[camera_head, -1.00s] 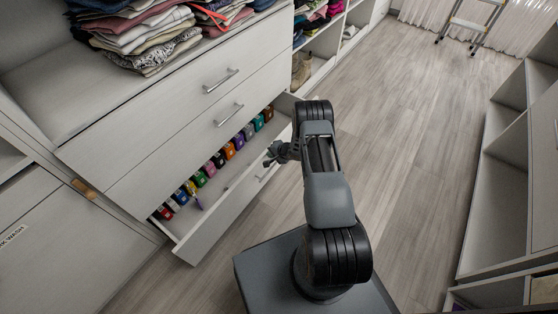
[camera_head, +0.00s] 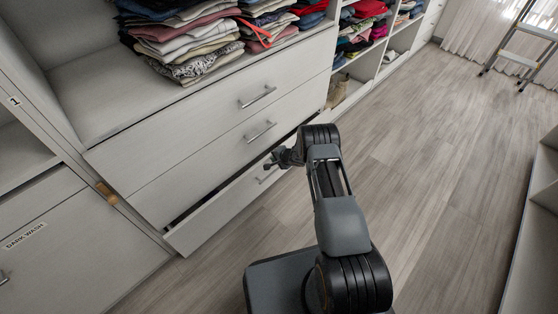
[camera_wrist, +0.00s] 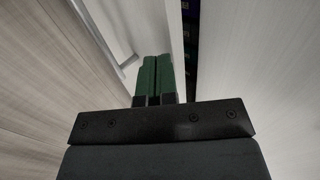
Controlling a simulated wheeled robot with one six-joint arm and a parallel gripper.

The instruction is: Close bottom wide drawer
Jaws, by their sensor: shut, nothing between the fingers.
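The bottom wide drawer (camera_head: 212,222) is open by a narrow gap, with its pale front standing a little out from the drawers above. Its bar handle (camera_head: 268,175) shows just beside my gripper (camera_head: 270,164). My gripper is at the top edge of the drawer front, right of its middle; whether it touches cannot be told. In the wrist view my gripper's green fingers (camera_wrist: 158,80) are together and empty, over the drawer front, with the dark gap (camera_wrist: 190,50) to their right. The drawer's contents are almost wholly hidden in the head view.
Two shut drawers with bar handles (camera_head: 258,97) are above, under shelves of folded clothes (camera_head: 190,45). A cabinet labelled dark wash (camera_head: 60,255) stands at left. The wooden floor (camera_head: 420,140) to the right is clear up to a ladder (camera_head: 525,50) and a shelf unit (camera_head: 535,230).

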